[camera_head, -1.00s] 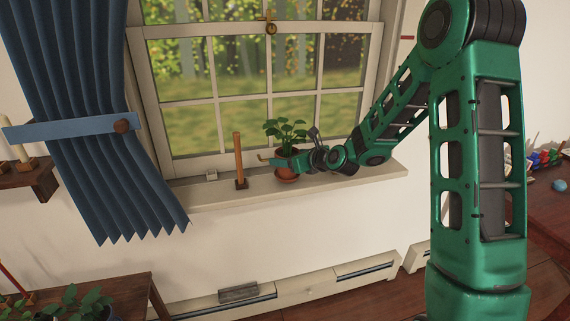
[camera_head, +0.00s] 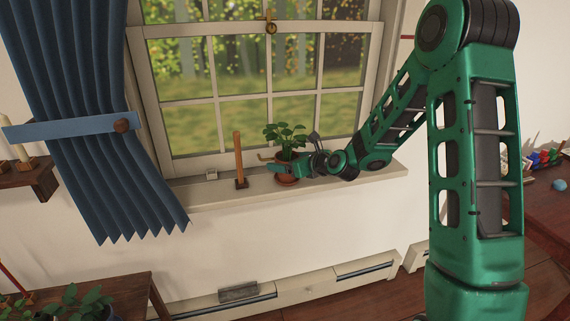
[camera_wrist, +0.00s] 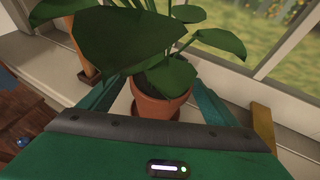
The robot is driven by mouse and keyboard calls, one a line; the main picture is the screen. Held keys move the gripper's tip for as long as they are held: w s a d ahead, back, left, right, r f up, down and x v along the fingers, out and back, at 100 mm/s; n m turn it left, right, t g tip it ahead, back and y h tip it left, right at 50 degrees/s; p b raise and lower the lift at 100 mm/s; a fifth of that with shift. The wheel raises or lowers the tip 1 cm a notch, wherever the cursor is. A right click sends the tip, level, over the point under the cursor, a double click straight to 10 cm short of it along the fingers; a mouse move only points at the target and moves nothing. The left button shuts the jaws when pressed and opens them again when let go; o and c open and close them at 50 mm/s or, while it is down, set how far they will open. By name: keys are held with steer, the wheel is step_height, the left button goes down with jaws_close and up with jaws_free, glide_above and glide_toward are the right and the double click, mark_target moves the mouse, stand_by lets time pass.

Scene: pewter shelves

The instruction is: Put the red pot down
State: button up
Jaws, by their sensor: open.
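The red pot (camera_head: 287,156) is a terracotta pot with a leafy green plant. It stands upright at the window sill, over a reddish saucer (camera_head: 287,181). In the wrist view the pot (camera_wrist: 156,104) sits between the two green fingers of my gripper (camera_wrist: 157,98), which are open, one on each side of it. In the head view my gripper (camera_head: 282,166) reaches in from the right at pot height. The leaves cover part of the pot's rim, and my gripper hides part of its lower side, so the pot's base is hard to see.
The pale sill (camera_head: 215,190) runs under the window. An upright wooden stick on a dark base (camera_head: 239,162) stands left of the pot. The sill's left front part is clear.

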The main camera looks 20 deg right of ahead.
steer(key=v, duration=1.1)
steer(key=shift+s+d, duration=0.15)
steer(key=shift+s, duration=0.1)
steer(key=shift+s, duration=0.1)
steer(key=s+d+n+g+h, duration=0.1)
steer(key=s+d+n+g, duration=0.3)
steer(key=s+n, duration=0.4)
steer(key=s+d+r+n+g+h, duration=0.1)
steer(key=s+d+n+g, duration=0.3)
steer(key=s, duration=1.4)
steer(key=s+d+n+g+h, duration=0.2)
steer(key=s+d+n+g, duration=0.2)
steer(key=s+n, duration=0.9)
steer(key=shift+s+d+g+h, duration=0.3)
steer(key=shift+s+d+h, duration=0.15)
steer(key=shift+d, duration=0.15)
steer(key=shift+r, duration=0.15)
